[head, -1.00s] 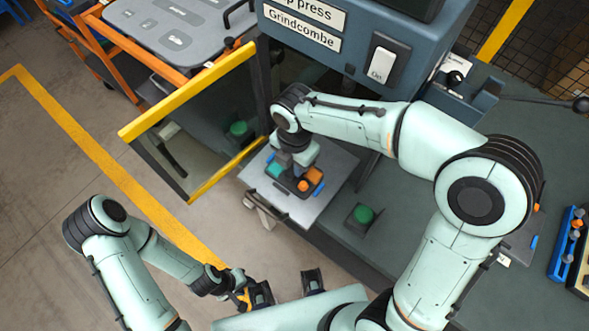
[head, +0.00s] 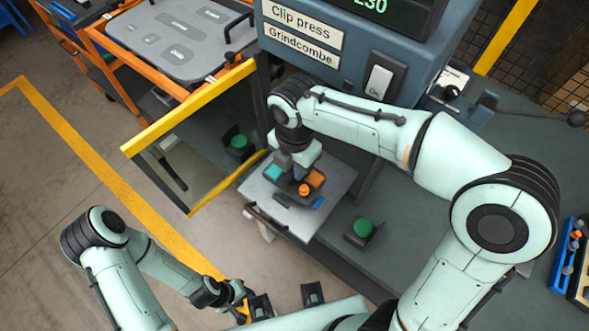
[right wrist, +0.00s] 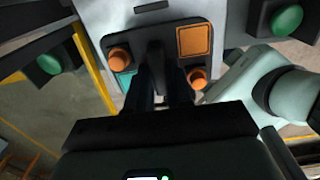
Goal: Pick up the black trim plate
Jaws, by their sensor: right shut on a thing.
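The black trim plate (head: 288,185) is a dark plate with orange parts, over the light grey tray of the clip press. In the right wrist view the plate (right wrist: 180,45) shows two round orange knobs, an orange square and a dark upright rib in its middle. My right gripper (head: 297,178) is above the plate, pointing down. Its dark fingers (right wrist: 165,92) are shut on the plate's middle rib. Teal and blue patches show at the plate's edges. How far the plate is off the tray is hard to tell. My left gripper (head: 287,297) is open and empty at the bottom.
The tray (head: 335,178) has bare room around the plate. The clip press (head: 350,60) stands behind, with a yellow-edged clear guard (head: 190,110) at left. A green button (head: 362,228) is right of the tray. A grey case (head: 180,40) lies on an orange cart.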

